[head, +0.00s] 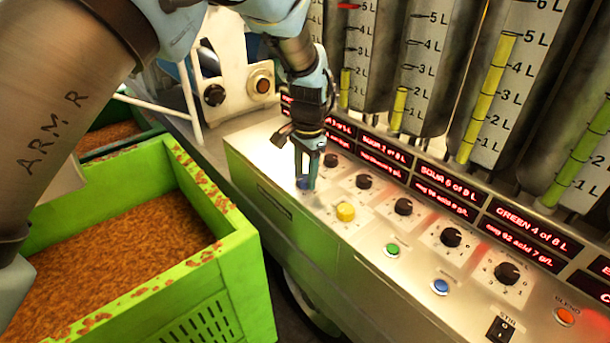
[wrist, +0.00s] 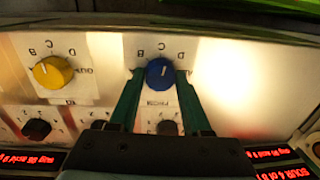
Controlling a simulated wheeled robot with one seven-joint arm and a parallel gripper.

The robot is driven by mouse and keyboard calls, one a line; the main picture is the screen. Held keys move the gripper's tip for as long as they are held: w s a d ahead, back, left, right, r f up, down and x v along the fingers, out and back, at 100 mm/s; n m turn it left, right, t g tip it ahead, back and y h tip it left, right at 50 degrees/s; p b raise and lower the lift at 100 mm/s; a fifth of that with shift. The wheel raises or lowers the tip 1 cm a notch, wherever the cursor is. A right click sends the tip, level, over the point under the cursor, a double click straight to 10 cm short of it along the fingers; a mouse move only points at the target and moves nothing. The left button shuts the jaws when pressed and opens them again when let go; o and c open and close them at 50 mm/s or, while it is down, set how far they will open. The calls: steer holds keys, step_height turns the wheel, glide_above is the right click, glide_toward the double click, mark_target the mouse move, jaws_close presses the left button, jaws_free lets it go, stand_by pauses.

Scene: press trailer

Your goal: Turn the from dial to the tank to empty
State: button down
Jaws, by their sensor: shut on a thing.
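The from dial is a blue knob (wrist: 160,72) on a pale plate, with an upside-down label and letters around it, in the wrist view. My gripper (wrist: 158,78) has its two green fingers on either side of the knob and is shut on it. In the head view my gripper (head: 305,180) points down onto the panel's left front, with the blue knob (head: 303,184) largely hidden between the fingertips. I cannot tell which letter the knob points to. Several tanks with litre scales (head: 495,85) stand behind, with yellow to green liquid columns at different levels.
A yellow knob (head: 345,212) sits just right of the blue one. Black knobs (head: 403,206), a green button (head: 392,250), a blue button (head: 440,287) and red readouts (head: 450,190) line the panel. A green crate (head: 245,255) of brown pulp stands at left.

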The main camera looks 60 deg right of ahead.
steer(key=shift+n, duration=1.1)
steer(key=shift+c, duration=1.8)
jaws_free()
step_height(320, 180, up, 11)
steer(key=b, duration=0.3)
steer(key=shift+s, duration=0.35)
steer(key=shift+w+f, duration=0.1)
